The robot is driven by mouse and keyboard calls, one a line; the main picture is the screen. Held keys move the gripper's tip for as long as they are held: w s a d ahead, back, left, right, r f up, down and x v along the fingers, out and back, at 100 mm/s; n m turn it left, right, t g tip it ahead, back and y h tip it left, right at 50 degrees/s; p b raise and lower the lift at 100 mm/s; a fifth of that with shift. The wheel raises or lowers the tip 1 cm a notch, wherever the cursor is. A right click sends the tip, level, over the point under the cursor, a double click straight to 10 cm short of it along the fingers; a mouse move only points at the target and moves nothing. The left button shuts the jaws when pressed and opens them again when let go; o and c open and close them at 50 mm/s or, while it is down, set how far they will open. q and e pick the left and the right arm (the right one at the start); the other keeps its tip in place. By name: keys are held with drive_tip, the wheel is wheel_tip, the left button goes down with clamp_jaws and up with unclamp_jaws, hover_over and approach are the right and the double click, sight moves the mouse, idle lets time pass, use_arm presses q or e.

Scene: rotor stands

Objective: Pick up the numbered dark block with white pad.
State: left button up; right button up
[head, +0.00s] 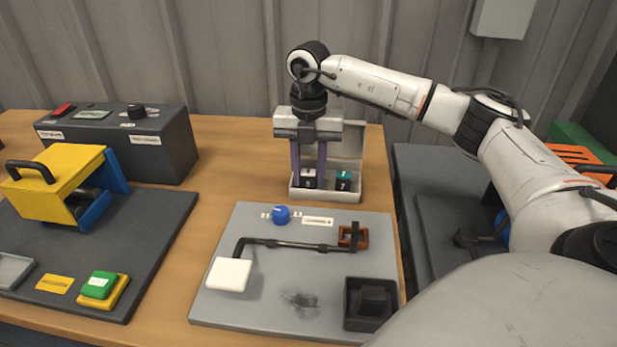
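The numbered dark block with a white pad (309,180) stands in an open light-grey case (328,197) at the back middle of the table. My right gripper (308,179) points straight down over the case. Its two purple fingers stand on the left and right sides of this block. I cannot tell whether they touch it. A similar dark block with a teal pad (343,180), marked 7, stands just to the right in the same case, outside the fingers. My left gripper is not in view.
A grey board (240,307) with a blue knob (281,215), a jointed rod, a white plate and a dark square holder (369,304) lies in front of the case. A dark control box (118,143) and a yellow-blue device (60,182) stand at left. The case's raised lid is behind the blocks.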

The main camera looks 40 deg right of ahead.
sight(309, 172)
drive_tip(key=c, duration=0.7)
wheel_tip(309, 172, up, 10)
drive_tip(key=shift+f+p, duration=0.1)
drive_tip(key=shift+p, duration=0.3)
